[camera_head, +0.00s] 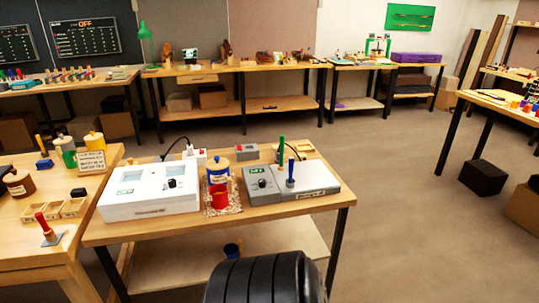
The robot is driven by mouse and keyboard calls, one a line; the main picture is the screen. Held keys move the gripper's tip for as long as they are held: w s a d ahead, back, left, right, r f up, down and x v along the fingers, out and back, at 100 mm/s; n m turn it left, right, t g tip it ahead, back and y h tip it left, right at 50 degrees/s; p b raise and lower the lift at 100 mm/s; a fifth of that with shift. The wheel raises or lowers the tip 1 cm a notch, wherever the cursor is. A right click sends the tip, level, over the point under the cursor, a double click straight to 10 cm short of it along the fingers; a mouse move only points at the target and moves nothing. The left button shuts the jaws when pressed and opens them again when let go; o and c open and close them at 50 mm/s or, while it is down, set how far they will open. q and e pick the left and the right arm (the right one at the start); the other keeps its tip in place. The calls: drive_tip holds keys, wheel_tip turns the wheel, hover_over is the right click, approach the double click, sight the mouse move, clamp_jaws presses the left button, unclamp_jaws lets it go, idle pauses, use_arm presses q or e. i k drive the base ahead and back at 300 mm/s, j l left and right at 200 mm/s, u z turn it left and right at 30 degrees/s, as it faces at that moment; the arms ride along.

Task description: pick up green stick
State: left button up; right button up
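A green stick (281,149) stands upright near the back right of the middle table. It is behind a grey and white device (262,184) that has a blue-handled stick (290,170) standing on it. The lower end of the green stick is partly hidden by this device. Neither of my grippers shows in the view.
A left table (20,230) stands close by. Open floor (410,220) lies to the right.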

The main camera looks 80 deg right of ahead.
sight(281, 167)
drive_tip(key=z, duration=2.85)
